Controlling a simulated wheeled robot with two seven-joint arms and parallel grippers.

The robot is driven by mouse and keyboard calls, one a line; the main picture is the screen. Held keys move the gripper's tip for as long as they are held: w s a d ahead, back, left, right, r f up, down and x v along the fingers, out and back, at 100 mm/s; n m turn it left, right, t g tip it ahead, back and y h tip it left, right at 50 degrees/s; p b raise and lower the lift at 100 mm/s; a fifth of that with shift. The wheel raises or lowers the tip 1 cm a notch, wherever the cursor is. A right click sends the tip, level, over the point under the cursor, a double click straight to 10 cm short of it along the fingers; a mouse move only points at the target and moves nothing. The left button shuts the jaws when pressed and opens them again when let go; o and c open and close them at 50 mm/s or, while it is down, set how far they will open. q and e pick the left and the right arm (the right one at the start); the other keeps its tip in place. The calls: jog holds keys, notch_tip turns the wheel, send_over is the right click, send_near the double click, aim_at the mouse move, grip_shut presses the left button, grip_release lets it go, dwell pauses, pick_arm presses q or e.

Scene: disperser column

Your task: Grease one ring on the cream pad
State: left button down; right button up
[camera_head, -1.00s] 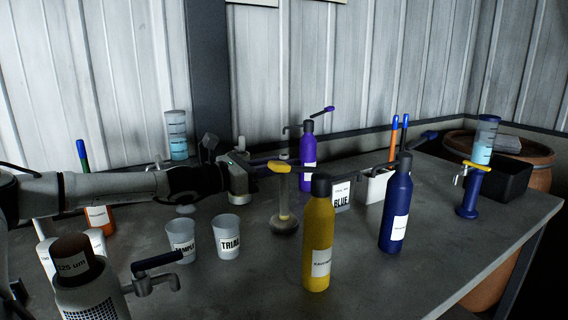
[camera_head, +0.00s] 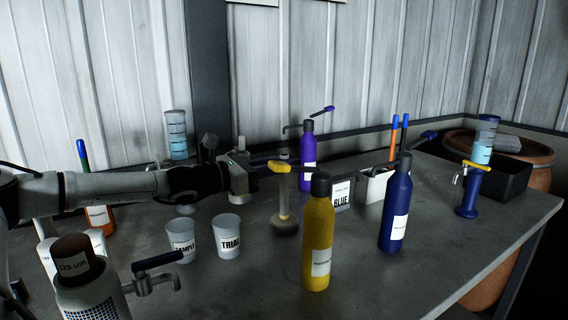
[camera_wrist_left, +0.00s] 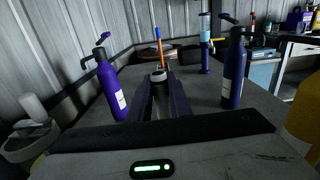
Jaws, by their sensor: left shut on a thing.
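My left gripper (camera_head: 270,163) reaches in from the left over the middle of the bench. It is shut on a pale upright post (camera_wrist_left: 158,85), seen between the dark fingers in the left wrist view. In the head view the post (camera_head: 284,190) rises from a round base (camera_head: 285,225), and a yellow lever partly covers the fingertips. I cannot make out a ring or a cream pad for certain. My right gripper is not in view.
A yellow bottle (camera_head: 319,235) and a blue bottle (camera_head: 396,210) stand right of the post, with a purple bottle (camera_head: 308,150) behind. The cups TRIAL (camera_head: 227,228) and SAMPLE (camera_head: 181,230) stand left. A silver dispenser with a tap (camera_head: 90,295) is front left. The front right bench is clear.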

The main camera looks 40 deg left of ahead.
pick_arm(q)
jog(key=shift+f, duration=0.35)
